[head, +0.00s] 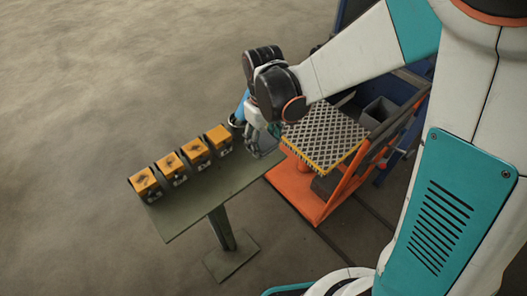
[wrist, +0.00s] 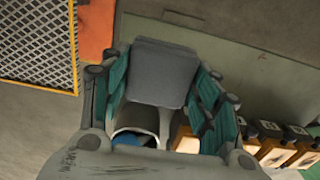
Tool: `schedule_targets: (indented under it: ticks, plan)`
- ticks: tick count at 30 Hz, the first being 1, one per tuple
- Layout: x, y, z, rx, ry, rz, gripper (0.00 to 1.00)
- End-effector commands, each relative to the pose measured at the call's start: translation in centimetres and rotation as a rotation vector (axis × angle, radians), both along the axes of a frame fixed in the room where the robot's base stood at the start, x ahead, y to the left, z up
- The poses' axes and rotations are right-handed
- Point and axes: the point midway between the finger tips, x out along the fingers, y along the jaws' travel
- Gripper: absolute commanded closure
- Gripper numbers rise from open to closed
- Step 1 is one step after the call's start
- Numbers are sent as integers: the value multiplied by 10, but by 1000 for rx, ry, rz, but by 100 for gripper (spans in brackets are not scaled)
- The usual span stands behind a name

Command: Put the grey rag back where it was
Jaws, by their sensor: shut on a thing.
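The grey rag (wrist: 160,72) is a flat, folded grey piece with rounded corners, between my fingers in the wrist view. My gripper (wrist: 163,85) is shut on it, with the teal finger pads on either side. In the head view my gripper (head: 258,138) points down over the right end of the narrow green table (head: 215,190). The rag is mostly hidden there by the fingers. I cannot tell whether its underside touches the tabletop.
Several orange-topped blocks (head: 195,150) stand in a row along the table. A blue cylindrical thing (head: 240,108) is close beside my gripper. An orange cart (head: 295,190) with a grated, yellow-edged top (head: 325,135) stands to the right. A grey bin (head: 380,112) is behind it.

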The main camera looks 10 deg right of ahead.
Motion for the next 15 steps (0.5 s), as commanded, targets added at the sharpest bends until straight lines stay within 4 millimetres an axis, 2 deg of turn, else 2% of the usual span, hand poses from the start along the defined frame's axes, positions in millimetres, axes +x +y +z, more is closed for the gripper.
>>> schedule_targets:
  ticks: [5,12,15]
  plan:
    - [0,0,-10,0,0,0,63]
    - [0,0,-43,0,0,0,63]
    - [0,0,-47,0,0,0,63]
